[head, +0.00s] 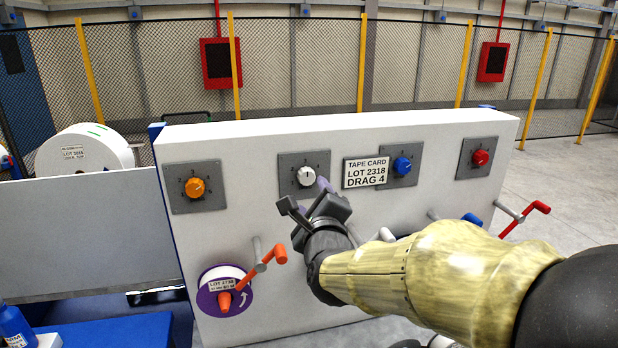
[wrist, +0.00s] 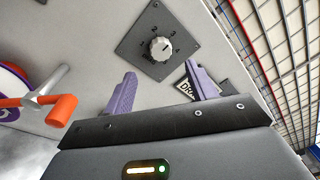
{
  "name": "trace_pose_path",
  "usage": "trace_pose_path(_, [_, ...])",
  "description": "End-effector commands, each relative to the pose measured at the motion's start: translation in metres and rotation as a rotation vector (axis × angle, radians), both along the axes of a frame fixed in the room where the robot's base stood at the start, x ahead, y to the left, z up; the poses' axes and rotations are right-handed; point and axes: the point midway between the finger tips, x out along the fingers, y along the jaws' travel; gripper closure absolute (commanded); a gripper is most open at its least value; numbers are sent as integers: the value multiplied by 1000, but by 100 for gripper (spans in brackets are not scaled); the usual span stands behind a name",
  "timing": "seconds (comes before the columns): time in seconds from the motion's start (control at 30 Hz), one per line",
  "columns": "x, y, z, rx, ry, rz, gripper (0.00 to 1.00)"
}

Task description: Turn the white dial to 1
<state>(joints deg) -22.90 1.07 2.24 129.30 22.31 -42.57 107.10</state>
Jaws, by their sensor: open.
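The white dial (head: 306,175) sits on a square grey plate with numbers around it, on the upper part of the white panel. In the wrist view the white dial (wrist: 160,48) is ahead of my gripper, slightly beyond the fingertips. The wrist view shows "2", "3" and "4" marks near it; which number the dial points at is too small to tell. My gripper (wrist: 160,88) is open and empty, its two purple fingers spread wide to either side below the dial, not touching it. In the head view my gripper (head: 322,192) is just below and right of the dial.
The panel (head: 270,240) also carries an orange dial (head: 195,187), a blue dial (head: 403,164) and a red dial (head: 480,158). A card reading "TAPE CARD LOT 2318 DRAG 4" (head: 367,173) is right of the white dial. An orange crank handle (head: 270,258) sticks out below left; a red handle (head: 530,214) sticks out right.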

Motion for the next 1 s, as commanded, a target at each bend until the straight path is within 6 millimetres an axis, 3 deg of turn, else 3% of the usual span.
trace_pose_path(0.5, [71,11,2,-1,0,-4,43])
trace_pose_path(0.9, [79,11,0,0,-1,-4,43])
trace_pose_path(1.0, [78,15,0,0,0,2,61])
